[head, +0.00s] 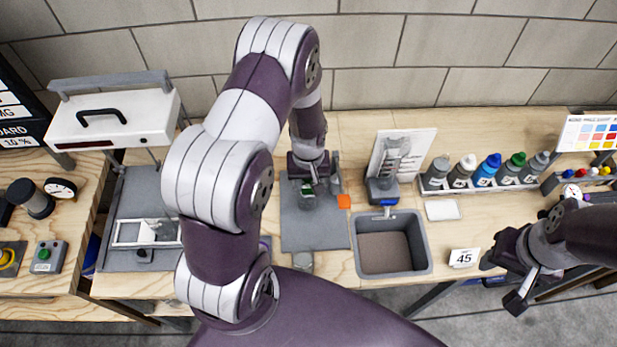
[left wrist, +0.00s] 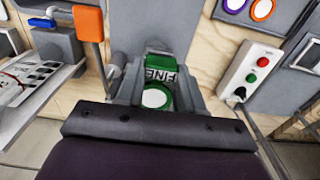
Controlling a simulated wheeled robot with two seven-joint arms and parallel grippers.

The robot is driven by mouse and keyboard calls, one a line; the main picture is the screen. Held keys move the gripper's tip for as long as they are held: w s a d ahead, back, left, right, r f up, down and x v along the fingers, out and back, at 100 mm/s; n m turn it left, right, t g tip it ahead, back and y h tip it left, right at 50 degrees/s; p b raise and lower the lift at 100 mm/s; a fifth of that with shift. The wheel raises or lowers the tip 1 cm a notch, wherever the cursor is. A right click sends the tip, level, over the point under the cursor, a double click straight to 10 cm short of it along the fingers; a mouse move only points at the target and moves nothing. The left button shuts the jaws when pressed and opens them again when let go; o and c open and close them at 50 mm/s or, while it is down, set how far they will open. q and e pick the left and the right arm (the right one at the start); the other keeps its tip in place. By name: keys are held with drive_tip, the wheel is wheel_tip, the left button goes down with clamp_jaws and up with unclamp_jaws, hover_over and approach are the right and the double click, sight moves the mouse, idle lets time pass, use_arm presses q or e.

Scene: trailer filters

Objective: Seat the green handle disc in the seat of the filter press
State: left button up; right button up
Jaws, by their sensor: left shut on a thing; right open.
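A grey stand with a white-topped head and black handle (head: 115,118) is at the left; I cannot tell which fixture holds the seat. My right gripper (head: 518,285) is open and empty at the right.
An orange tab (head: 344,201) is beside the plate. A grey sink bin (head: 391,248), a "45" card (head: 464,257) and a bottle rack (head: 485,181) stand to the right. A button box (head: 47,256) is at far left. My left arm hides part of the bench.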

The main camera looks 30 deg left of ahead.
use_arm(q)
drive_tip(key=shift+w+f, duration=0.3)
drive_tip(key=o, duration=1)
drive_tip(key=shift+w, duration=0.1)
drive_tip(key=shift+r, duration=0.15)
use_arm(e)
drive_tip(key=shift+w+f, duration=0.15)
drive_tip(key=shift+w, duration=0.15)
use_arm(q)
drive_tip(key=shift+s, duration=0.25)
use_arm(e)
drive_tip(key=shift+s, duration=0.1)
